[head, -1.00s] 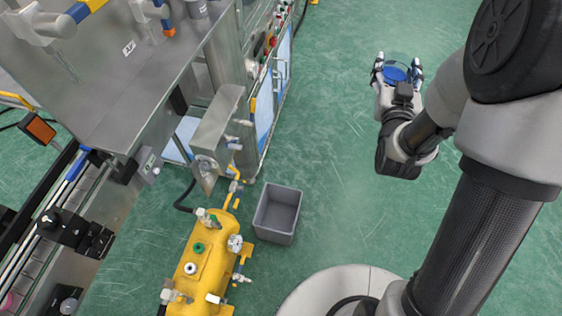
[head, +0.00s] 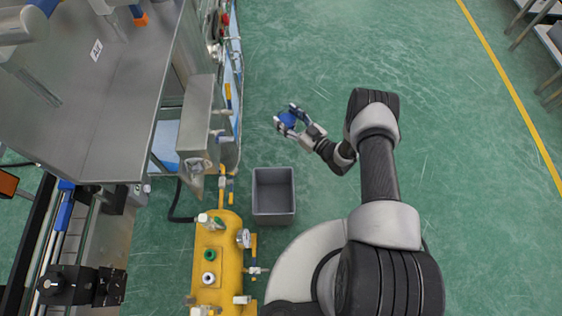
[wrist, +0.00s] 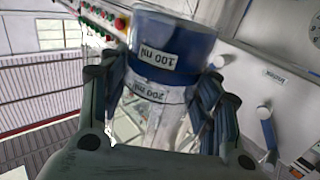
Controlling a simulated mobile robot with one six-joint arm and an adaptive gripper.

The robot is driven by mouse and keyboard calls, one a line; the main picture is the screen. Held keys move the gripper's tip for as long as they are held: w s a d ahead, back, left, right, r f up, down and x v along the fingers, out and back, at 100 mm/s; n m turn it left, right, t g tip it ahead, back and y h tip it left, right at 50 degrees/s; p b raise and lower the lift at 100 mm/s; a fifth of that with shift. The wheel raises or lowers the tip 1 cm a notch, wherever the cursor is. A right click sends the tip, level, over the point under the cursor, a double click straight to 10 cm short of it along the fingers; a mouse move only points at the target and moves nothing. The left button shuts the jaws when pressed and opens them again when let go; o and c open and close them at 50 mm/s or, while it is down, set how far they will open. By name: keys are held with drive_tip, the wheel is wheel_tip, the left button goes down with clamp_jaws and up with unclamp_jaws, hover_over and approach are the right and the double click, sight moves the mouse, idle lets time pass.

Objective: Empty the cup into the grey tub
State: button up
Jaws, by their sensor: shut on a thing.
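The cup (wrist: 160,105) is clear, with a deep blue part at the top of the wrist view and labels reading 100 ml and 200 ml. My gripper (wrist: 158,95) is shut around its sides. In the head view, the blue of the cup (head: 287,120) shows between the fingers of my gripper (head: 288,116). How far the cup tilts is unclear. The grey tub (head: 273,217) is an open rectangular box on the floor and looks empty inside. The cup is above the tub in the picture, apart from it and not over its opening.
A yellow tank (head: 228,262) with valves stands just left of the tub. A steel machine (head: 125,75) with a blue-panelled side fills the left. The green floor (head: 400,50) is clear above and right of my arm. A yellow line (head: 510,95) runs at right.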

drive_tip(key=s+a+f+n+g+h+b, duration=0.2)
drive_tip(key=s+f+g+h, duration=0.3)
drive_tip(key=f, duration=0.4)
drive_tip(key=s+a+f+n+g+h+b, duration=0.1)
drive_tip(key=s+f+n+g+h, duration=0.3)
drive_tip(key=f+h, duration=0.4)
drive_tip(key=shift+s+a+f+g+b, duration=0.35)
drive_tip(key=shift+s+a+f+g, duration=0.15)
drive_tip(key=shift+s+a+f, duration=0.3)
idle(0.9)
drive_tip(key=shift+w+a+r+g+h, duration=0.2)
drive_tip(key=shift+a+g+h, duration=0.15)
drive_tip(key=shift+h, duration=0.75)
idle(1.5)
